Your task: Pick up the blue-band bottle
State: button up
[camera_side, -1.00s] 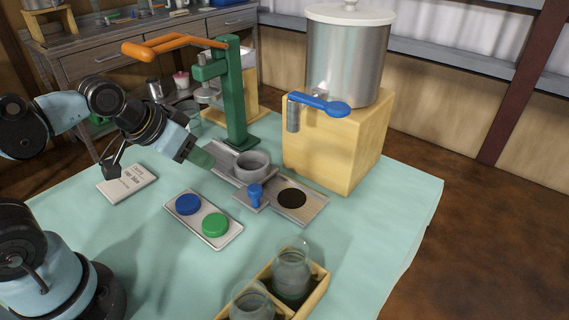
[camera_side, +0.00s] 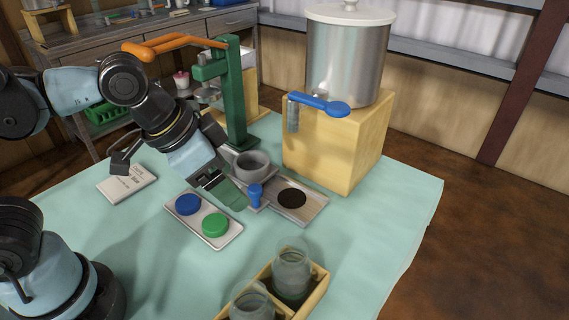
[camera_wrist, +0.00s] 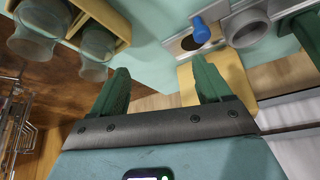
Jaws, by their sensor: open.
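Two clear glass jars stand in a wooden crate (camera_side: 318,291) at the front of the table: a right one (camera_side: 292,270) and a left one (camera_side: 250,303), cut by the picture's lower edge. Both jars, one (camera_wrist: 97,42) and another (camera_wrist: 38,30), also show in the wrist view at upper left, in the crate (camera_wrist: 112,18). I cannot make out a blue band on either. My gripper (camera_side: 226,190) is open and empty, above the table by the grey cup and sliding plate, apart from the jars. Its green fingers (camera_wrist: 161,75) show spread in the wrist view.
A grey cup (camera_side: 252,166) and blue knob (camera_side: 255,194) sit on a metal plate (camera_side: 312,209). A green press (camera_side: 234,100) and a dispenser on a wooden block (camera_side: 318,150) stand behind. A tray (camera_side: 232,237) holds blue and green lids. Table right of the crate is clear.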

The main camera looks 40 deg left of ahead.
aim_at(248, 296)
jog(key=s+d+r+m+g, duration=0.1)
jog(key=s+d+m, duration=0.1)
jog(key=s+d, duration=0.1)
jog(key=s+d+m+g, duration=0.1)
jog(key=s+d+m, duration=0.1)
jog(key=s+d, duration=0.1)
jog(key=s+d+r+m+g, duration=0.1)
jog(key=s+d+m, duration=0.1)
jog(key=s+d, duration=0.2)
jog(key=shift+d+r, duration=0.3)
jog(key=shift+d, duration=0.35)
jog(key=x, duration=0.5)
jog(key=shift+d+f, duration=0.1)
jog(key=shift+f, duration=0.2)
jog(key=shift+x, duration=2.8)
jog(key=shift+s, duration=0.15)
jog(key=shift+c, duration=0.2)
jog(key=c, duration=0.9)
jog(key=shift+r, duration=0.1)
